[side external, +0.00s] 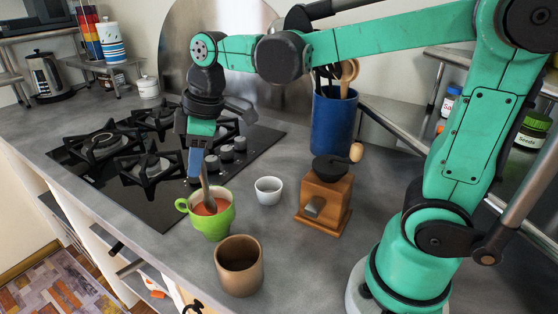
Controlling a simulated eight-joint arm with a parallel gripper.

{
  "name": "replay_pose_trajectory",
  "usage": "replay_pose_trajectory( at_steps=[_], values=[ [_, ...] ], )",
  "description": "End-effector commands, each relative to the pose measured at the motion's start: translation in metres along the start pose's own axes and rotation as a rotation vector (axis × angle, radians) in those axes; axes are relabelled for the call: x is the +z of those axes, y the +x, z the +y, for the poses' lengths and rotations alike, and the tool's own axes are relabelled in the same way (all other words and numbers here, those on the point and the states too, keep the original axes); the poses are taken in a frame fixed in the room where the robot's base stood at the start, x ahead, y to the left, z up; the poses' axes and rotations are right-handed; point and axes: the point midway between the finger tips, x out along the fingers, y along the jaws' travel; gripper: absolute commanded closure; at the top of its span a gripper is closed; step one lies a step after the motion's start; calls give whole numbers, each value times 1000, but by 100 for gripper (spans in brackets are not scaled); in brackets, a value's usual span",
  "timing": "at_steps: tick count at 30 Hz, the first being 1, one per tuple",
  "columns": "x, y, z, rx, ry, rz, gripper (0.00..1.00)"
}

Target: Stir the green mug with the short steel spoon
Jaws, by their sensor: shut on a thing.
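The green mug (217,226) stands upright on the grey counter, its handle to the left and a reddish-orange liquid inside. My gripper (196,176) is directly above the mug, pointing down. It is shut on the short steel spoon (205,190), which stands nearly upright. The spoon's lower end is inside the mug, and its tip is hidden in the liquid. My gripper's fingers hide the top of the spoon.
A brown cup (239,270) stands close in front of the green mug. A small white cup (268,190) and a wooden grinder (323,200) stand to the right. A blue utensil holder (333,122) is behind them. The black gas hob (110,175) lies to the left.

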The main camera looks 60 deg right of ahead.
Motion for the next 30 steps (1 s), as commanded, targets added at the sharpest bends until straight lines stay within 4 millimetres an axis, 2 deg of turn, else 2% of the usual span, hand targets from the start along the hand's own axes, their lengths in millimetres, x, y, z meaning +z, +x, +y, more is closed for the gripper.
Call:
replay_pose_trajectory(
  at_steps=[15, 30],
  values=[
    [-13, -41, 0, 0, -1, 0, 100],
    [-14, -43, 0, 0, -1, 0, 100]
  ],
)
